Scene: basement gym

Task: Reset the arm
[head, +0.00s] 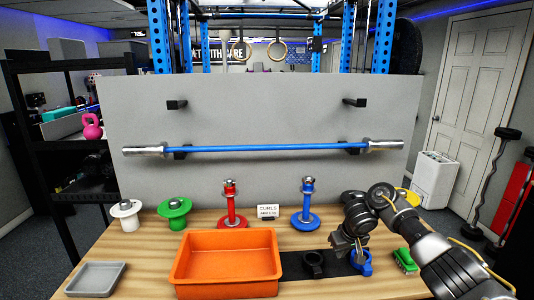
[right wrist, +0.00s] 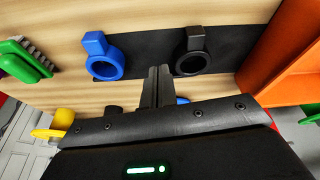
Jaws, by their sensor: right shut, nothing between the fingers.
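My right arm comes in from the right in the head view. Its gripper (head: 345,247) is over the table, close to the blue collar and partly in front of it. In the right wrist view the gripper (right wrist: 157,85) has its fingers together, with nothing between them. The blue collar (right wrist: 105,67) and the black collar (right wrist: 191,64) lie apart from the fingertips on a black mat (right wrist: 145,37). In the head view the blue collar (head: 362,265) and black collar (head: 314,265) are on the same mat. My left gripper does not show.
An orange bin (head: 227,285) and a grey tray (head: 96,279) are on the left. A green brush-like item (head: 404,260) lies by my right arm. Red (head: 232,208) and blue (head: 305,208) stands are behind. A blue bar (head: 265,148) hangs on the grey board.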

